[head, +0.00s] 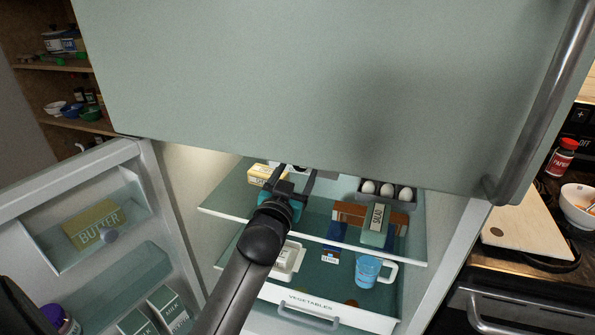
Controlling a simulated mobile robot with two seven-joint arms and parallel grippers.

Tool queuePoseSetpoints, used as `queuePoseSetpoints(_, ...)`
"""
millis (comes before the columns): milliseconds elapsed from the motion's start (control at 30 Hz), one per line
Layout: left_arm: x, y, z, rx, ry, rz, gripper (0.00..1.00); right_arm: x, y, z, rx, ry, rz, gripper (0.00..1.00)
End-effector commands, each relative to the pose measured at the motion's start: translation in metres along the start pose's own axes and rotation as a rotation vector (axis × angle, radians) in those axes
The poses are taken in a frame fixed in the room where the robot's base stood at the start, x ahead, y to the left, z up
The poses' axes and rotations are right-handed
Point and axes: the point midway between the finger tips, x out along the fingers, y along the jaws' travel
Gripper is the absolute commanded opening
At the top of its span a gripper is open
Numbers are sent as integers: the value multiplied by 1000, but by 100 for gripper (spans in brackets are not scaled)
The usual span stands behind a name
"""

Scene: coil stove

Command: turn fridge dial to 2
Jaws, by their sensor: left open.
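The fridge (184,195) stands open below its closed upper door, and its inside is lit. My left gripper (293,172) reaches into the fridge, above the upper glass shelf (230,207) and close under the lower edge of the upper door. Its two fingers are apart and point toward the back. A small pale patch shows around the fingers, but I cannot tell if it is the dial. The dial and its numbers cannot be made out; the gripper and the upper door hide much of that area. My right gripper is not in view.
The upper door (330,80) hangs close above my arm. A blue mug (368,270) stands lower. The open fridge door (75,180) is at left, the counter (525,218) at right.

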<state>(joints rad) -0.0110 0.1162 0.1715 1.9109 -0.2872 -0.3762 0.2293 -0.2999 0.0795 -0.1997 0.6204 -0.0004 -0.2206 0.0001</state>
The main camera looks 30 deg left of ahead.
Motion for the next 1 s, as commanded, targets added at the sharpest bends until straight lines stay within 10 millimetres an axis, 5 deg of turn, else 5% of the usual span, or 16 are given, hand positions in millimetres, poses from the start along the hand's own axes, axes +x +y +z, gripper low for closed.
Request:
queuePoseSetpoints(467, 12, 0, 0, 1, 1, 0, 73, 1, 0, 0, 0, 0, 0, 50)
queuePoseSetpoints(1000, 12, 0, 0, 1, 0, 0, 15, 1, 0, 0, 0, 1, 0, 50)
